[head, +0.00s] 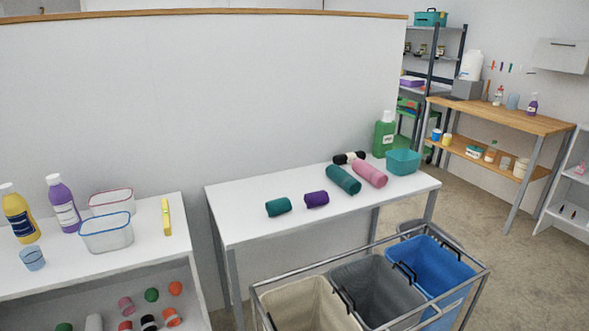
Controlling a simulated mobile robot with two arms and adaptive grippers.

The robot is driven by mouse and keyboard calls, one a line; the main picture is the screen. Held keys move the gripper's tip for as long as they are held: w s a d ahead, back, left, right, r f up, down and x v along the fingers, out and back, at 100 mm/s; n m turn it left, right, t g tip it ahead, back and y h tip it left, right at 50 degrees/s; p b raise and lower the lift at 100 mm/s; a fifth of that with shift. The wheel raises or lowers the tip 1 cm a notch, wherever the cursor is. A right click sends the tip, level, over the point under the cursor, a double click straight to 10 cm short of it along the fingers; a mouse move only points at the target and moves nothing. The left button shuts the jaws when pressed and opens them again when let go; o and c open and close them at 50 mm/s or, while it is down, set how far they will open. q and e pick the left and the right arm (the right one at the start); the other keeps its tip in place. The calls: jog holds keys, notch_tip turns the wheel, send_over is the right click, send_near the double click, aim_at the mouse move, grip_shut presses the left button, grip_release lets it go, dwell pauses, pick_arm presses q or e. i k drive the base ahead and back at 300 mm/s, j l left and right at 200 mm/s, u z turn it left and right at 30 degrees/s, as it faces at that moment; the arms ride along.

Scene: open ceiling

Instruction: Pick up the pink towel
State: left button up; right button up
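The pink towel (370,173) is a rolled cylinder lying on the white table (240,221) in the middle of the head view. It lies beside a teal rolled towel (343,180), on that towel's right, and left of a teal bin. Neither of my grippers shows in the head view, so their state and place are hidden.
The table also holds a purple roll (316,199), a small teal roll (278,207), a black-and-white roll (347,158), a green bottle (384,134) and the teal bin (403,162). A metal-framed cart with laundry bins (378,290) stands before it. A white shelf (80,263) is left.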

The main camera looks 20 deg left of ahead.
aim_at(374, 177)
jog(key=i+l+u, duration=0.15)
jog(key=u, duration=0.25)
jog(key=i+l+u, duration=0.15)
jog(key=l+u, duration=0.5)
jog(key=u, duration=0.2)
jog(key=i+l+u, duration=0.1)
jog(key=l+u, duration=0.55)
jog(key=u, duration=0.2)
